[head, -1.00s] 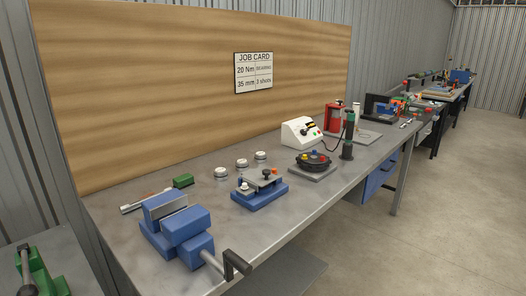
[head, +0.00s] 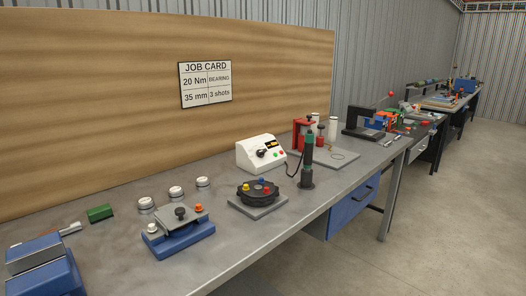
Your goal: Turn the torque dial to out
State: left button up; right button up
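A white control box (head: 261,154) stands on the workbench near the back board. Its sloped front carries a black dial (head: 262,153), a small dark display with yellow marks (head: 271,143), and small red and green buttons. The dial's setting is too small to read. Neither of my grippers shows in the head view.
A round black fixture (head: 258,192) with coloured knobs sits on a grey plate in front of the box. A blue clamp fixture (head: 180,234), a blue vise (head: 42,270) and a red device (head: 303,136) share the bench (head: 110,262). Open floor (head: 440,215) lies to the right.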

aim_at(261, 152)
jog(key=i+l, duration=0.3)
jog(key=i+l+u, duration=0.1)
jog(key=i+l, duration=0.15)
jog(key=l, duration=0.2)
jog(key=i+l+u, duration=0.1)
jog(key=i+l, duration=0.45)
jog(key=l, duration=0.25)
jog(key=i+l+u, duration=0.1)
jog(key=i+l, duration=0.15)
jog(key=l, duration=0.15)
